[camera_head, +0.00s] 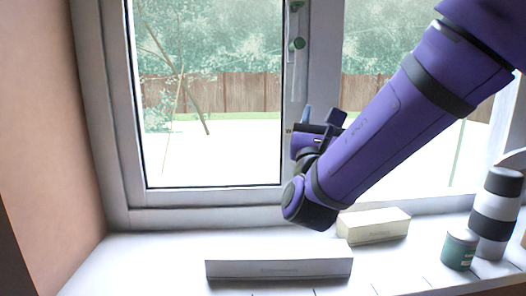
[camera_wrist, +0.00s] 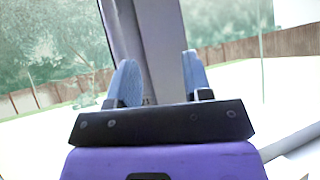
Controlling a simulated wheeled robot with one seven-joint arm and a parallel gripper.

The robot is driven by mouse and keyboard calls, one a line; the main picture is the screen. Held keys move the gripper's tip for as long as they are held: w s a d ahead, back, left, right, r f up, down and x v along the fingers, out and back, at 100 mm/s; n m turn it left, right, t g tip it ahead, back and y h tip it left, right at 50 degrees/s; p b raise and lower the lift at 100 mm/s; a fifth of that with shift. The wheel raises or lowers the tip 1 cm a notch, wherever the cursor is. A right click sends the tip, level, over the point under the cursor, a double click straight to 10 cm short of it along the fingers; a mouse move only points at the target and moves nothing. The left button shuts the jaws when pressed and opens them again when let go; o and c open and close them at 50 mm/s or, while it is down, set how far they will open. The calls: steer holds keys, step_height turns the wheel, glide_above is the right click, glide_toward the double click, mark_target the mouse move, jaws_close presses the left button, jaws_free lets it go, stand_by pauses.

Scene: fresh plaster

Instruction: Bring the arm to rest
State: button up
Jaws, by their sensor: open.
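My purple arm reaches in from the upper right in the head view, in front of the window. My gripper (camera_head: 318,122) is at the arm's far end, raised above the sill and partly hidden behind the arm's own links. In the wrist view my gripper (camera_wrist: 160,82) shows two blue fingers standing apart with nothing between them. The window frame's upright shows behind the gap. The gripper is open and empty.
On the white sill (camera_head: 150,262) lie a long white box (camera_head: 280,268) and a cream box (camera_head: 374,226) below the arm. A green-labelled jar (camera_head: 459,249) and a black-and-white striped cylinder (camera_head: 497,214) stand at right. A window handle (camera_head: 297,44) is above. The left sill is clear.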

steer(key=s+d+f+m+g+h, duration=0.1)
steer(key=s+d+m+g+h, duration=0.25)
steer(key=d+m+g, duration=0.45)
steer(key=s+d+f+m+g+h, duration=0.25)
steer(key=s+d+m+g, duration=0.35)
steer(key=d, duration=0.5)
steer(key=s+d+f+m+g+y, duration=0.4)
steer(key=s+f+m+g+y, duration=0.1)
steer(key=s+f+m+g, duration=0.15)
steer(key=s+a+f+m+t+y, duration=0.1)
steer(key=s+a+m+y, duration=0.5)
steer(key=a+m+y, duration=0.2)
steer(key=m+y, duration=0.2)
steer(key=shift+a+t+y, duration=0.35)
steer(key=shift+a+y, duration=0.05)
steer(key=shift+f, duration=0.1)
stand_by(0.6)
